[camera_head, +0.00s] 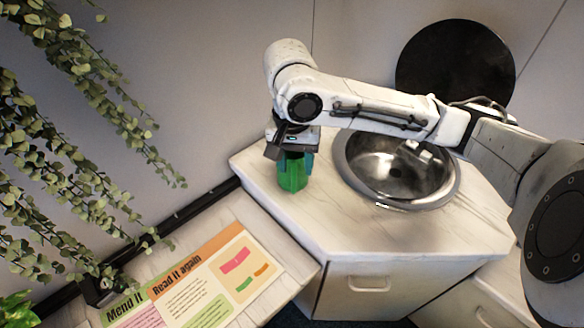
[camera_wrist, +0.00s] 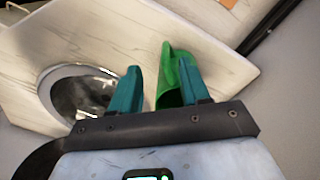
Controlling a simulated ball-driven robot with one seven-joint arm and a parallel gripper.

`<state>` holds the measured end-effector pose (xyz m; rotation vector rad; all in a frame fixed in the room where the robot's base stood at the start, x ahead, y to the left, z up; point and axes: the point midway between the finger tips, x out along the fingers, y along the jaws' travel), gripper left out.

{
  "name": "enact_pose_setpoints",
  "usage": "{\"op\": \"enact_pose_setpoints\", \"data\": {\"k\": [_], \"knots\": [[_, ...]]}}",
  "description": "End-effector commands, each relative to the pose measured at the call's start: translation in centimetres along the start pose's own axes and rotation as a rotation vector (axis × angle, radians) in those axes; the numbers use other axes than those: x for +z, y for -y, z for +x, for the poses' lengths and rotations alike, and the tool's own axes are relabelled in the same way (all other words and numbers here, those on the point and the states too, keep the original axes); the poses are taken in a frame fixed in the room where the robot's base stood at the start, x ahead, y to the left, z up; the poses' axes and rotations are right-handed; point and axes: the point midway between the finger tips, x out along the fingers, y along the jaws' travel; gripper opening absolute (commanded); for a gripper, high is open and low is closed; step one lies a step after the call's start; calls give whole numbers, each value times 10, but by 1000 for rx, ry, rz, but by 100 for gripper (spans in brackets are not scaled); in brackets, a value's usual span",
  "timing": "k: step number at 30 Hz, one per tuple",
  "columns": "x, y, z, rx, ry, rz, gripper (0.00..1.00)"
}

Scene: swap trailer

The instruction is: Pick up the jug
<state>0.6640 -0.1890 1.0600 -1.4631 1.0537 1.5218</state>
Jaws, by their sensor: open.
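The green jug (camera_head: 291,177) stands on the pale counter, left of the sink, in the head view. My gripper (camera_head: 297,158) is right above and around its upper part, pointing down, and hides the jug's top. In the wrist view the jug (camera_wrist: 172,82) shows between my two teal fingers and behind the right one. My gripper (camera_wrist: 160,66) is open, with a clear gap between the left finger and the jug. The jug lies close against the right finger; I cannot tell whether they touch.
A round metal sink (camera_head: 400,165) is set in the counter (camera_head: 330,225) right of the jug. A black disc (camera_head: 455,65) leans on the wall behind. A printed board (camera_head: 190,285) lies front left. Trailing leaves (camera_head: 75,150) hang at the left.

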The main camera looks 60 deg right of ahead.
Motion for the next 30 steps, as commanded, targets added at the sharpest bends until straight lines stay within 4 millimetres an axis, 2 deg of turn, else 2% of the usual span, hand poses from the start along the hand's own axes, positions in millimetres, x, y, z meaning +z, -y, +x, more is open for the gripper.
{"op": "enact_pose_setpoints", "data": {"k": [3, 10, 19, 28, 30], "knots": [[0, 0, 14, 1, 0, 1, 46], [-2, 3, 29, 1, -1, -1, 46], [-5, 8, 68, 0, -1, -1, 46], [-4, 8, 72, -2, -2, -2, 46], [-4, 8, 72, -2, -2, -2, 39]]}}
